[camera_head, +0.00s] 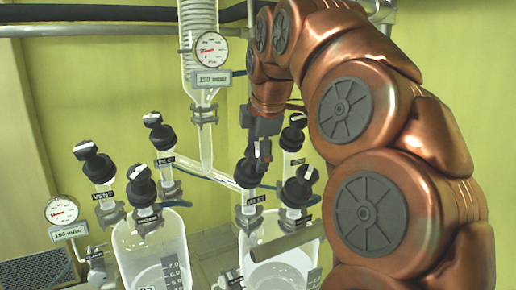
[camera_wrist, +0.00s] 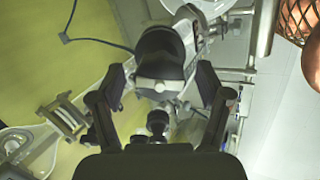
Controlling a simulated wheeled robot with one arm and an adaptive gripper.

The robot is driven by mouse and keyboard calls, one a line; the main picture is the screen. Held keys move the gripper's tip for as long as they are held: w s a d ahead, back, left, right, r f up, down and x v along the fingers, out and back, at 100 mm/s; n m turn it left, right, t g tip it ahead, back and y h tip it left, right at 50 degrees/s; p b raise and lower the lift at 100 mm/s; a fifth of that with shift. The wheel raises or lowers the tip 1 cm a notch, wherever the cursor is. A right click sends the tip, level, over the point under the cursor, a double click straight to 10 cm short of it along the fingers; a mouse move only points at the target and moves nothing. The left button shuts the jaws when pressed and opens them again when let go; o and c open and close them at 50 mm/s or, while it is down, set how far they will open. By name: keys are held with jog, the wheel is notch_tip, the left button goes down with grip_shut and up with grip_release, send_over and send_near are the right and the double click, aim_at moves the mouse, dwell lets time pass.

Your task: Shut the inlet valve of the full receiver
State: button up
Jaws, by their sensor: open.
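Two glass receivers stand side by side in the head view, a left one (camera_head: 150,250) and a right one (camera_head: 283,262). I cannot tell for sure which is full. The left receiver's inlet valve (camera_head: 160,133) has a black knob with a white mark. The right receiver's inlet valve (camera_head: 249,173) has a similar black knob, with an INLET label below it. My gripper (camera_head: 263,158) is open, right at the top of this right knob. In the wrist view a black knob (camera_wrist: 161,55) lies between the open fingers of my gripper (camera_wrist: 161,82), with visible gaps beside it.
Other black-knobbed valves stand close by: the left receiver's vent (camera_head: 95,163) and another (camera_head: 141,187), and two at the right (camera_head: 298,187) and (camera_head: 292,135). A gauge (camera_head: 62,211) reads 150 mbar at left. A coiled condenser (camera_head: 198,35) with another gauge (camera_head: 210,50) hangs behind.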

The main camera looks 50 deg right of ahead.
jog(key=c, duration=1.2)
jog(key=shift+o, duration=0.2)
